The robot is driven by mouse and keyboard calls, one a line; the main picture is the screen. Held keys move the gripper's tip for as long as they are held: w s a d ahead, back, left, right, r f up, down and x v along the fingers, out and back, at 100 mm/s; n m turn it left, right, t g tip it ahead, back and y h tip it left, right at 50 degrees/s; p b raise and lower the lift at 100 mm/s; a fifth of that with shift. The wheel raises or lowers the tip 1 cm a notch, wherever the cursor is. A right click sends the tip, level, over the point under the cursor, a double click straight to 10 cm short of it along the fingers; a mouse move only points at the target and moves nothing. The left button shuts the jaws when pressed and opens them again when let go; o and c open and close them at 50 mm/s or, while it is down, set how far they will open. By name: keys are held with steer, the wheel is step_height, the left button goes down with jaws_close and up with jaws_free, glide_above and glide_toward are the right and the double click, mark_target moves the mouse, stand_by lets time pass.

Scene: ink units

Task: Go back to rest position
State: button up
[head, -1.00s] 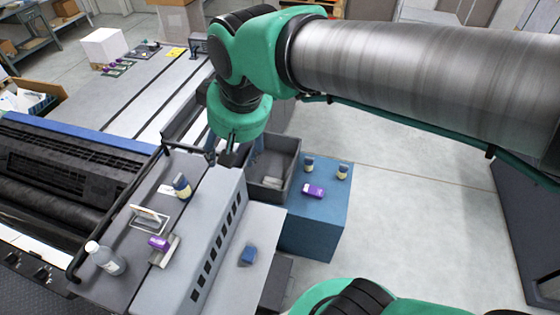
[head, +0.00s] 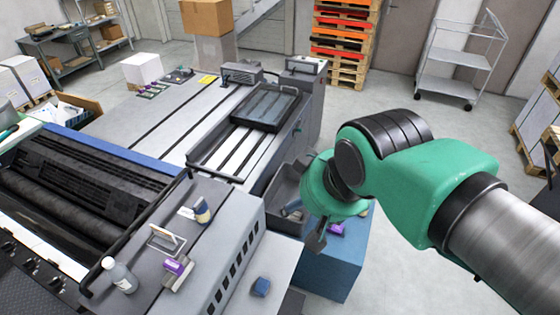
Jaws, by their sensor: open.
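My gripper (head: 304,224) hangs from the green wrist at the right of centre in the head view. Its dark fingers stand apart, open, with nothing visible between them. They show in front of the grey bin (head: 284,178) and the blue box (head: 328,272); the height above them is hard to tell. A purple item (head: 336,229) shows on the blue box, partly hidden by my wrist and gripper.
The grey machine's top holds a white bottle (head: 120,276), a purple item (head: 177,267), a dark jar (head: 201,211) and a small stand (head: 165,240).

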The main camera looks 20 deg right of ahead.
step_height(320, 180, down, 12)
steer(key=b, duration=1.2)
steer(key=shift+f, duration=0.25)
stand_by(0.4)
